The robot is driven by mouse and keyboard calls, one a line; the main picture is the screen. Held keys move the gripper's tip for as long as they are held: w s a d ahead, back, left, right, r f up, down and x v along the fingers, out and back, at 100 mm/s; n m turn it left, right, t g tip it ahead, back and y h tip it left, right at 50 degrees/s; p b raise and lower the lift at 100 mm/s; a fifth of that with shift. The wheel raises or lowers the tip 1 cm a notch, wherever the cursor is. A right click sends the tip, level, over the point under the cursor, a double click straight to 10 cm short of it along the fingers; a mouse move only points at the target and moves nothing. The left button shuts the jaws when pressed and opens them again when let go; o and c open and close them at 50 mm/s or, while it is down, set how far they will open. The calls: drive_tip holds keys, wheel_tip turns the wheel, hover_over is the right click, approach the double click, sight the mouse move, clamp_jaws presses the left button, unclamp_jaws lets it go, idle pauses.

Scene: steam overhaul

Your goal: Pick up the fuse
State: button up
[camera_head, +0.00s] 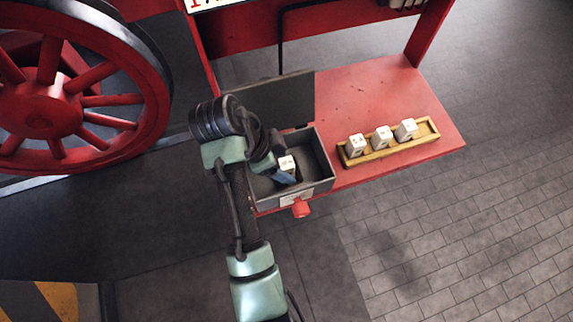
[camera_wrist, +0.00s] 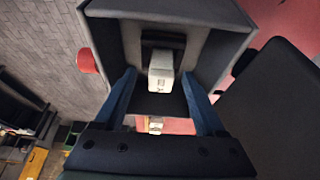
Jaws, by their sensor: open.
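A white fuse (camera_head: 287,163) with small dark marking shows inside the open grey box on the red shelf. In the wrist view the white fuse (camera_wrist: 161,75) stands out from a dark holder on the box's inner wall. My gripper (camera_head: 283,176) reaches into the box beside it. In the wrist view the blue fingers of my gripper (camera_wrist: 159,80) are apart, one on each side of the fuse, with gaps visible. The lower part of the fuse and most of my gripper are hidden in the head view.
The grey box (camera_head: 325,183) has its dark lid (camera_head: 290,98) raised and a red knob (camera_head: 301,208) in front. A wooden tray (camera_head: 381,153) to its right holds three white marked blocks. A red spoked wheel (camera_head: 42,112) stands at left. Paved floor lies open at right.

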drive_tip(key=shift+x, duration=1.2)
clamp_jaws()
